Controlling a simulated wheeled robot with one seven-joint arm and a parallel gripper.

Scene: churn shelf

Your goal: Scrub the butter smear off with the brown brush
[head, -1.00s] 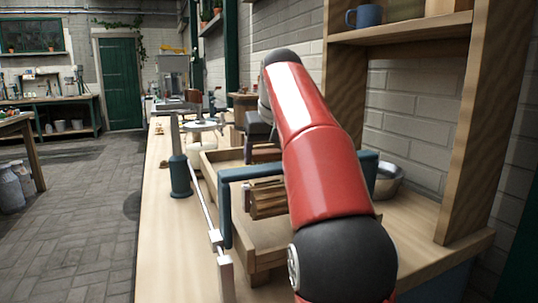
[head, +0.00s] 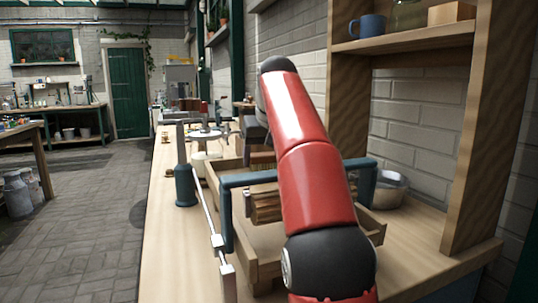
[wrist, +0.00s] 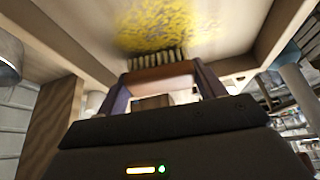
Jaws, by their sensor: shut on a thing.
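In the wrist view my gripper (wrist: 162,92) is shut on the brown brush (wrist: 158,78), one finger at each end of its body. The brush's pale bristles point at the butter smear, a patchy yellow stain (wrist: 165,22) on a pale surface between wooden walls. The bristle tips are at the smear's near edge; I cannot tell whether they touch. In the head view my red arm reaches over the wooden tray (head: 258,270) and covers much of it. The smear is hidden there.
A blue frame (head: 228,215) with a wooden roller (head: 265,207) stands across the tray, close to my arm. A metal bowl (head: 391,188) sits on the right. A shelf (head: 405,42) with a blue mug (head: 368,26) is above right. Open floor lies left of the bench.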

